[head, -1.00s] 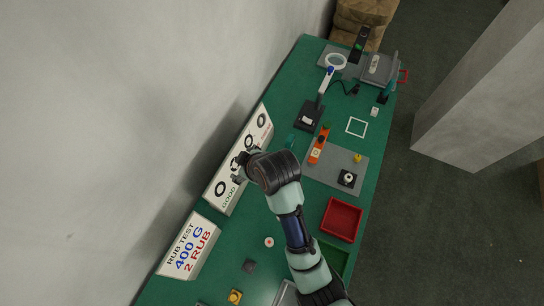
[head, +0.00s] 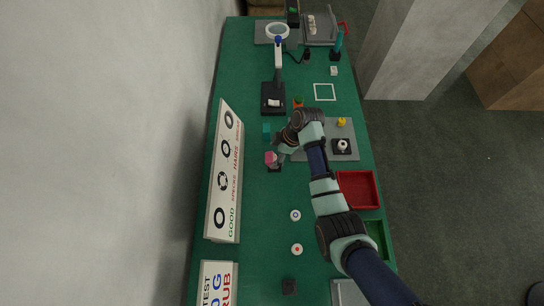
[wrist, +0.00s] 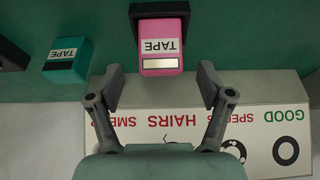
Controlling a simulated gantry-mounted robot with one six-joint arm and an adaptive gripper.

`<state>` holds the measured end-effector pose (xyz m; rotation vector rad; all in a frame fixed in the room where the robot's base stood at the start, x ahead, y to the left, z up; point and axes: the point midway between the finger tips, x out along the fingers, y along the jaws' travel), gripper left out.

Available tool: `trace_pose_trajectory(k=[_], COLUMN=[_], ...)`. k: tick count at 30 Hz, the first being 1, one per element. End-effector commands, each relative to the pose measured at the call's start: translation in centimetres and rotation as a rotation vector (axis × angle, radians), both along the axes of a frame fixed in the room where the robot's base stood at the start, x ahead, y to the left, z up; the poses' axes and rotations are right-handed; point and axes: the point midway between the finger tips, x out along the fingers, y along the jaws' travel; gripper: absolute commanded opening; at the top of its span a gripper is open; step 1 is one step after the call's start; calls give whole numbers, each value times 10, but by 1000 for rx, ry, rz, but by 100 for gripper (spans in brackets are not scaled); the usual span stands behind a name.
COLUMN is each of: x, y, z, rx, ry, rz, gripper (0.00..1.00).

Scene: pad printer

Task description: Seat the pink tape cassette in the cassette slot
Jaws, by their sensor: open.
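The pink tape cassette (wrist: 160,61), with a white TAPE label and a metallic strip, is ahead of my gripper in the wrist view. In the head view the pink cassette (head: 270,158) shows beside my gripper (head: 279,154). A black block (wrist: 158,9) adjoins the cassette's far end in the wrist view; I cannot tell whether this is the slot or how deep the cassette sits in it. My gripper (wrist: 161,76) is open and empty, its fingertips apart on either side of the cassette's near end, not closed on it.
A teal tape cassette (wrist: 68,60) lies to the left in the wrist view, with a dark block (wrist: 10,54) beyond it. The printed sample board (head: 226,175) stands along the wall side. A red tray (head: 357,188) is right of my arm.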

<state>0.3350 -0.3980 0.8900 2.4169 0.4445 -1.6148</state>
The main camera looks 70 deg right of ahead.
Motion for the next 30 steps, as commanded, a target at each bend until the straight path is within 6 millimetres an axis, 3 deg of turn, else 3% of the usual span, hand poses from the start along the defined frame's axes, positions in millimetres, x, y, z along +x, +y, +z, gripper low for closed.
trace_pose_trajectory(k=[4,12,24,30], x=[8,9,9,10], y=[4,4,4,4], z=[-23,-25,-25,-24], rx=[1,-1,-1,-1], ry=[1,1,1,0], rz=[0,0,0,0], gripper=[79,78,11,9])
